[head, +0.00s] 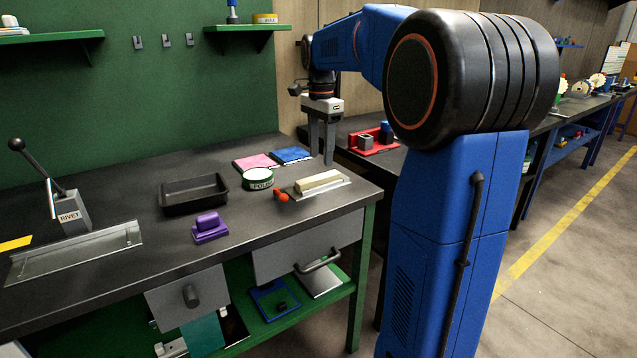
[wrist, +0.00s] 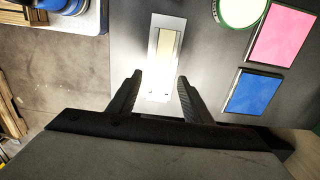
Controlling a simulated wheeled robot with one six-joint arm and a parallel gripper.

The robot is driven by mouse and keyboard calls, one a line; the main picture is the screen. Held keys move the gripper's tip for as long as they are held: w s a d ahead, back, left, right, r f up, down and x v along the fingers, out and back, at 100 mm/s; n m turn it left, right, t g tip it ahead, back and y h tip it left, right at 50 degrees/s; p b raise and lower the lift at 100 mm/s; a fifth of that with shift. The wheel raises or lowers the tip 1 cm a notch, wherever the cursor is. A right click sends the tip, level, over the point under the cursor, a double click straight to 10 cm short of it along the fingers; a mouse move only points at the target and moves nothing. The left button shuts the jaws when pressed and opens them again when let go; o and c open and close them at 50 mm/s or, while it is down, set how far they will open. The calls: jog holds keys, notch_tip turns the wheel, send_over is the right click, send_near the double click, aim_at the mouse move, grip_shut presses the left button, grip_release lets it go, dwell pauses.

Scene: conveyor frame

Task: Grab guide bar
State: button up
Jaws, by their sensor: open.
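A pale cream bar (head: 319,181), which I take for the guide bar, lies on a flat metal plate (head: 340,190) near the right end of the workbench. In the wrist view the bar (wrist: 165,48) lies lengthwise on its bright plate (wrist: 158,88), beyond my fingertips. My gripper (head: 322,160) hangs pointing down behind the bar, fingers apart and empty. In the wrist view the gripper (wrist: 160,80) has the plate's near end showing between its fingers. The fingers do not appear to touch the bar.
A red ball-ended part (head: 281,196) sits left of the plate. A round green tin (head: 258,180), pink pad (head: 256,163) and blue pad (head: 292,155) lie nearby. A black tray (head: 194,197) and purple block (head: 210,229) are farther left. A red holder (head: 372,141) stands right of my gripper.

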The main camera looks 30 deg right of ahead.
aim_at(320, 177)
jog(key=shift+w+f, duration=0.2)
jog(key=shift+f, duration=3.05)
grip_shut()
